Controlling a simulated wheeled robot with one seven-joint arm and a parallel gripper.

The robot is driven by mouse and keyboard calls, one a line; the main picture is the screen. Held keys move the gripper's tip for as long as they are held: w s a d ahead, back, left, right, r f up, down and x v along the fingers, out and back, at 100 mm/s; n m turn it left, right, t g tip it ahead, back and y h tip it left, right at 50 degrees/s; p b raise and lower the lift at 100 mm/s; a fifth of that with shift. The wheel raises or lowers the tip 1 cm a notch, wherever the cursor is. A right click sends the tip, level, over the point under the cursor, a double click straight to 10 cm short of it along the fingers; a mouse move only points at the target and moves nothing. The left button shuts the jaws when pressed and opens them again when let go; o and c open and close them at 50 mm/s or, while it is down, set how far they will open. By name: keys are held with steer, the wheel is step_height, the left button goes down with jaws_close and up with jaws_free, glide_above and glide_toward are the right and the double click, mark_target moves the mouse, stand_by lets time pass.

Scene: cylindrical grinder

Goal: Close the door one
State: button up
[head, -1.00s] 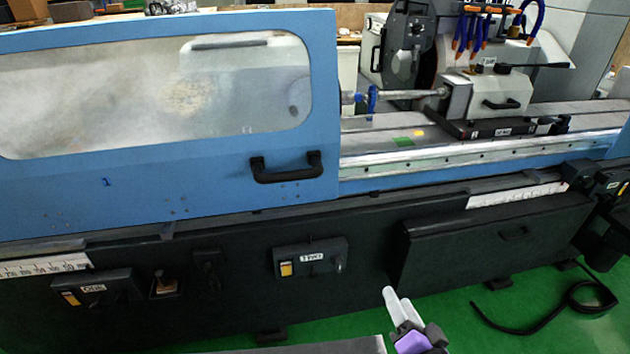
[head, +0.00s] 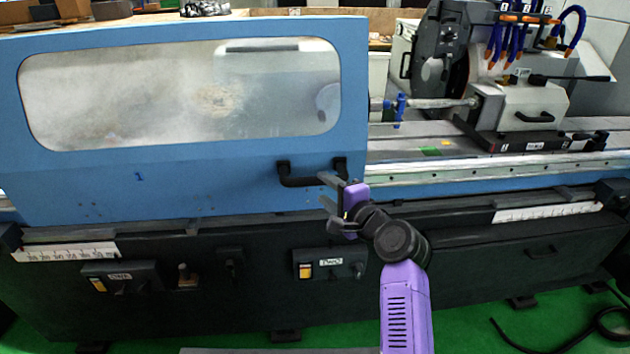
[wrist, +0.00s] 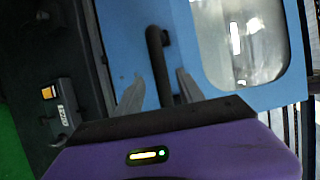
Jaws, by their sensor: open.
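The blue door marked 1 (head: 230,170) has a large clear window and covers the left part of the machine. The bed to its right is exposed. Its black bar handle (head: 297,183) is near the door's lower right corner. My gripper (head: 327,191) is open at the right part of this handle. In the wrist view, the handle (wrist: 157,60) runs between the two grey fingers of my gripper (wrist: 158,94), with gaps on both sides. I cannot tell whether a finger touches it.
Right of the door are the exposed bed (head: 480,177), a grey headstock block (head: 525,105) and blue coolant hoses (head: 573,30). Black control boxes (head: 330,263) sit on the dark base below. A black cable (head: 560,345) lies on the green floor at right.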

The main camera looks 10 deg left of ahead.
mark_target(318, 184)
steer(key=shift+x, duration=2.9)
jaws_close()
steer(key=shift+f, duration=0.1)
